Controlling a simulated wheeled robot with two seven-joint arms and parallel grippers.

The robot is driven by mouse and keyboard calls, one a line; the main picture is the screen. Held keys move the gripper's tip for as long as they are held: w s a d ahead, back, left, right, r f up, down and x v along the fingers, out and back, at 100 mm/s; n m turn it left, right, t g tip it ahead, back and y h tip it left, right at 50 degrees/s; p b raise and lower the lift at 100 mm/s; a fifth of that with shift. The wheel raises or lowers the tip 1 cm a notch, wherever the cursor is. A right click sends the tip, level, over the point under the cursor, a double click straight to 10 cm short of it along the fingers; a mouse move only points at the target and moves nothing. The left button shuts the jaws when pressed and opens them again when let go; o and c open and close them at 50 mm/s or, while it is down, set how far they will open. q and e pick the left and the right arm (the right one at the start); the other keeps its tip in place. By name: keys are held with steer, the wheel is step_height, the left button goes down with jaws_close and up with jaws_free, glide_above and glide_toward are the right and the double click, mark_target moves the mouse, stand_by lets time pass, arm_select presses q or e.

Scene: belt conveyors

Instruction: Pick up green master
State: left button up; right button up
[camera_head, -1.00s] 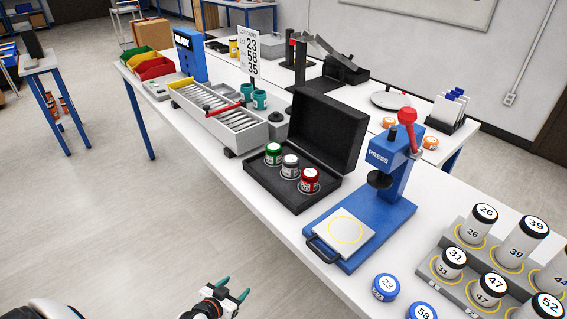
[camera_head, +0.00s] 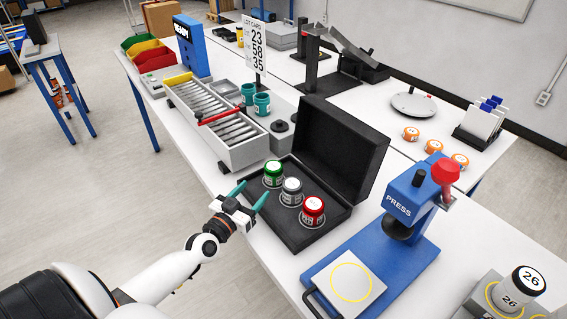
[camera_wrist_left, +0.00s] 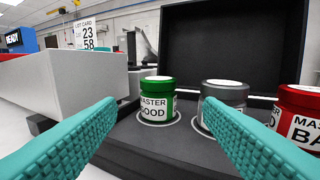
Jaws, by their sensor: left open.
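The green master (camera_head: 273,173) is a small jar with a green lid and a white label, standing upright in the open black case. In the left wrist view the green master (camera_wrist_left: 157,100) reads "MASTER GOOD" and stands in a ringed spot, ahead of and between the fingers. My left gripper (camera_head: 250,197) is open and empty at the case's near left edge, with teal fingers pointing toward the green jar and apart from it. In the left wrist view its fingers (camera_wrist_left: 158,140) spread wide. My right gripper is not in view.
A grey-lidded jar (camera_head: 291,191) and a red-lidded jar (camera_head: 313,211) stand beside the green one in the black case (camera_head: 290,237). The raised lid (camera_head: 335,150) stands behind. A grey tray box (camera_head: 241,152) is to the left, a blue press (camera_head: 405,212) to the right.

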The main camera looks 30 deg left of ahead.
mark_target(268, 173)
arm_select(q)
steer(key=w, duration=0.5)
steer(key=shift+w+r, duration=0.25)
steer(key=shift+w, duration=0.35)
steer(key=shift+w+f, duration=0.15)
steer(key=shift+w, duration=0.15)
steer(key=w, duration=0.4)
steer(key=shift+w+a, duration=0.15)
steer(key=shift+w+b, duration=0.3)
steer(key=shift+c, duration=0.2)
steer(key=c, duration=0.9)
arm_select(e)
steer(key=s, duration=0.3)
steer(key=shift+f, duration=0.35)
